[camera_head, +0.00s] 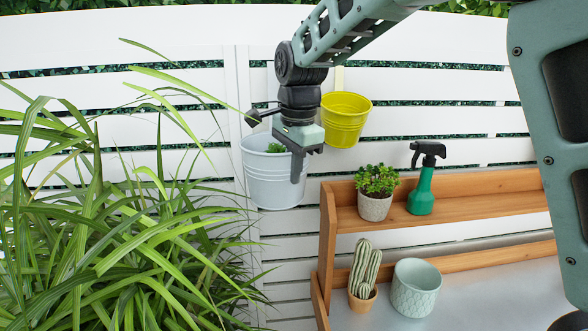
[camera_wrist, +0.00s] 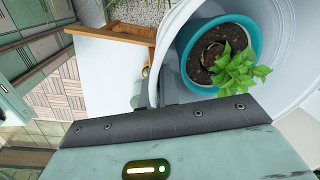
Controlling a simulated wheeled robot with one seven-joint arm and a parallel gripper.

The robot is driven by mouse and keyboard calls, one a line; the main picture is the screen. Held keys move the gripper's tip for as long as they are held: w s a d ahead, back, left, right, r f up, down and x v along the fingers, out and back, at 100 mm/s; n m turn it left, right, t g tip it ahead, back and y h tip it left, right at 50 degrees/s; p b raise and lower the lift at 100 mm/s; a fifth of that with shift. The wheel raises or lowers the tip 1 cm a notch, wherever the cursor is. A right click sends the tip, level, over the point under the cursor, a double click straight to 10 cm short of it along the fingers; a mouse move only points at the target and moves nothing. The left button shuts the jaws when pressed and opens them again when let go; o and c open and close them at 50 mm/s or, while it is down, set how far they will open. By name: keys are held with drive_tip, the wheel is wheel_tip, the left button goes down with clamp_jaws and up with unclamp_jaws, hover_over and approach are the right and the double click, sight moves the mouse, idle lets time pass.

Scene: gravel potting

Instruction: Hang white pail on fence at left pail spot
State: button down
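The white pail (camera_head: 263,187) is upright in front of the white fence (camera_head: 195,84), left of the yellow pail; I cannot tell whether it hangs on the fence. My gripper (camera_head: 298,176) is at its right near rim, with a grey finger down over the outer wall. In the wrist view the fingers (camera_wrist: 172,82) are close together at the rim of the white pail (camera_wrist: 187,32), seemingly pinching it. Inside the pail is a teal pot (camera_wrist: 255,38) with dark soil and a small green plant (camera_wrist: 238,70). The pail's hanger is hidden.
A yellow pail (camera_head: 344,122) hangs on the fence close to the right. A long-leaved plant (camera_head: 120,230) fills the left.

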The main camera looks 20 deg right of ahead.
drive_tip(key=shift+w+d+r+p, duration=0.1)
drive_tip(key=shift+w+d+p, duration=0.15)
drive_tip(key=shift+w+p, duration=0.7)
drive_tip(key=shift+w+d+p, duration=0.2)
drive_tip(key=shift+w+p, duration=0.45)
drive_tip(key=shift+w, duration=0.6)
idle(1.8)
drive_tip(key=shift+f, duration=0.75)
idle(2.1)
drive_tip(key=c, duration=1.6)
unclamp_jaws()
drive_tip(key=o, duration=0.5)
